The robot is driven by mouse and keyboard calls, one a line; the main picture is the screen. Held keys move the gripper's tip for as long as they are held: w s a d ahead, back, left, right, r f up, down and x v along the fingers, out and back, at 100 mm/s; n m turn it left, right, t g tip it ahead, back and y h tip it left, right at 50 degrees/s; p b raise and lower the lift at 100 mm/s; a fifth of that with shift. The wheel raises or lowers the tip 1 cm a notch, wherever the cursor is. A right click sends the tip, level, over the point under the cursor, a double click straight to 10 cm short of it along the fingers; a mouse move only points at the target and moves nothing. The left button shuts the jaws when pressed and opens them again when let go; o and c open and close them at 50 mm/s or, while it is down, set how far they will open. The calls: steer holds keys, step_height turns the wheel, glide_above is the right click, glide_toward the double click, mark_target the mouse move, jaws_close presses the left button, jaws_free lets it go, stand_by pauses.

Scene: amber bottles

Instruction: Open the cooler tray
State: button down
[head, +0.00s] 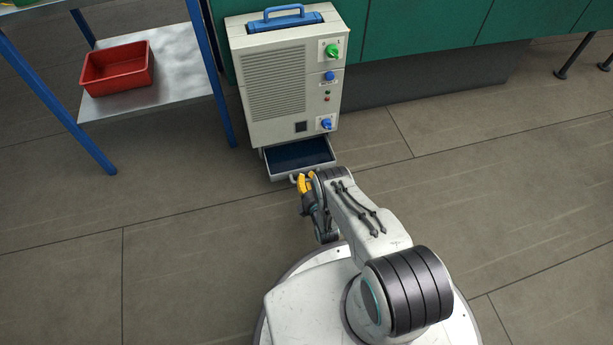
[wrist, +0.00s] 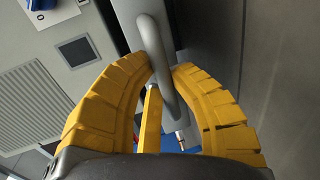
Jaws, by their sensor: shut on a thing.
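The cooler (head: 287,85) is a beige box with a vent grille, standing on the floor against the green cabinets. Its tray (head: 298,155) sticks out at the bottom and shows a dark blue inside. My gripper (head: 303,183) is at the tray's front edge. In the wrist view the yellow fingers of my gripper (wrist: 163,85) are closed around the grey bar handle (wrist: 160,58). The cooler's body also shows in the wrist view (wrist: 50,70), with its grille. The handle is mostly hidden by my gripper in the head view.
A blue-legged rack (head: 190,75) with a red bin (head: 117,68) on its lower shelf stands left of the cooler. Green cabinets (head: 430,25) run behind it to the right. The tiled floor is clear to the left and right of my base.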

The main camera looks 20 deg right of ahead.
steer(key=c, duration=1.1)
jaws_free()
steer(key=shift+r, duration=0.1)
step_height(320, 180, up, 7)
steer(key=shift+w+r, duration=0.15)
steer(key=shift+r, duration=1.25)
